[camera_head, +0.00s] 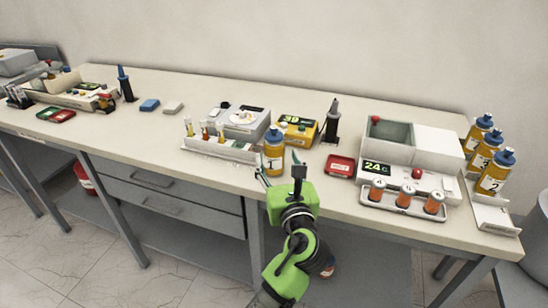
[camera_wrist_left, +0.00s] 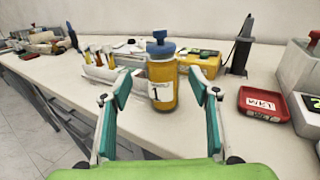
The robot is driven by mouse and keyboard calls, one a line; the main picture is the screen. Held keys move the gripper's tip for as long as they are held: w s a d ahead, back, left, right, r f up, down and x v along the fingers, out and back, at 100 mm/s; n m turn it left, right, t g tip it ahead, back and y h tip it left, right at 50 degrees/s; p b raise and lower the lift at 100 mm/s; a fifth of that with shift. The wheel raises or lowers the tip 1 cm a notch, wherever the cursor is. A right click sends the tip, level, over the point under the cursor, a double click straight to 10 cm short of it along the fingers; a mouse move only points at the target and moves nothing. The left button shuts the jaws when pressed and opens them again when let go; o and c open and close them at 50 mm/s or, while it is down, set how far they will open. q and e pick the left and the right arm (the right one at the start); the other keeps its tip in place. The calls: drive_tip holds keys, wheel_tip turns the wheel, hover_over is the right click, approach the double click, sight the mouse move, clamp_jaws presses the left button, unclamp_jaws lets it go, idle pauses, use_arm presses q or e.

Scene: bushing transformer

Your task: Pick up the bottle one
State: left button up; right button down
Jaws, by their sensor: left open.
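The bottle one (camera_head: 274,153) is amber with a blue cap and a white label marked 1. It stands upright near the front edge of the bench. In the left wrist view the bottle (camera_wrist_left: 162,80) stands just ahead of and between the spread fingers of my left gripper (camera_wrist_left: 160,92). In the head view my left gripper (camera_head: 278,180) is at the bench's front edge, just in front of the bottle. It is open and holds nothing. I cannot tell whether a finger touches the bottle. My right gripper is not in view.
A rack of tubes (camera_head: 221,148) stands left of the bottle, with a yellow meter (camera_head: 298,130) behind it. A red tray (camera_head: 340,166) lies to the right. Further right are a white device (camera_head: 428,150), a vial tray (camera_head: 402,204) and several similar bottles (camera_head: 495,172).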

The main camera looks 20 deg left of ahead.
sight(276, 152)
use_arm(q)
drive_tip(key=x, duration=0.7)
drive_tip(key=shift+w+f, duration=0.2)
drive_tip(key=shift+w, duration=0.05)
drive_tip(key=shift+d, duration=0.1)
drive_tip(key=c, duration=1.5)
